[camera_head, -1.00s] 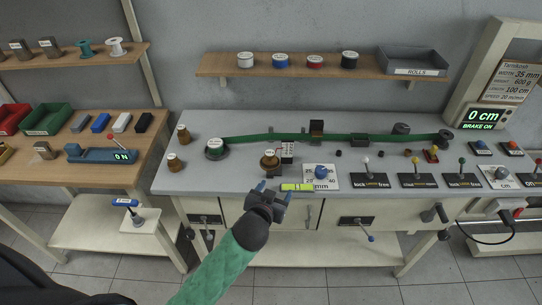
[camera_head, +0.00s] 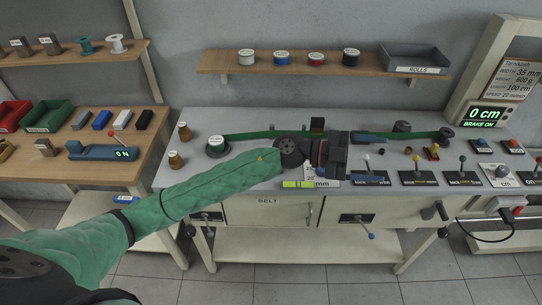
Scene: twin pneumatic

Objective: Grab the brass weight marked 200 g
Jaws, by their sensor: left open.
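Two brass weights stand on the left end of the grey bench, one farther back (camera_head: 183,132) and one nearer (camera_head: 175,161). Their markings are too small to read, so I cannot tell which is 200 g. The spot where another brass-coloured piece stood, near the bench middle, is hidden behind my left arm. My left gripper (camera_head: 371,159) is open and points right over the bench, well to the right of both weights. A white-knobbed lever shows between its fingers; I see nothing held. My right gripper is not in view.
A green belt (camera_head: 248,136) runs along the back of the bench from a roll (camera_head: 216,147). Levers on dark plates (camera_head: 420,179) line the front right. A shelf (camera_head: 275,69) with spools and a grey tray (camera_head: 414,58) hangs above. A wooden side table (camera_head: 85,174) stands left.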

